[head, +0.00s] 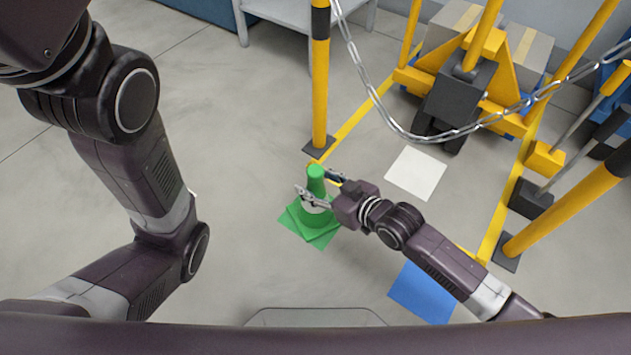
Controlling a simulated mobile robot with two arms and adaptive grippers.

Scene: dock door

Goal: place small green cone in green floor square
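The small green cone (316,187) with a pale band stands upright in the head view, left of the yellow-lined bay. Its base is over the green floor square (289,218), whose corners show around it. The base looks turned relative to the square; I cannot tell whether it rests fully on the floor. My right gripper (312,181) comes in from the right, with one finger on the near side of the cone's upper part and one on the far side. Whether the fingers press on it is unclear. My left arm is folded at the left; its gripper is out of view.
A white floor square (415,172) and a blue floor square (422,292) lie to the right. A yellow post (320,80) stands just behind the cone, with a chain (385,112) hanging from it. A yellow pallet jack (470,75) fills the back right. Floor left of the cone is clear.

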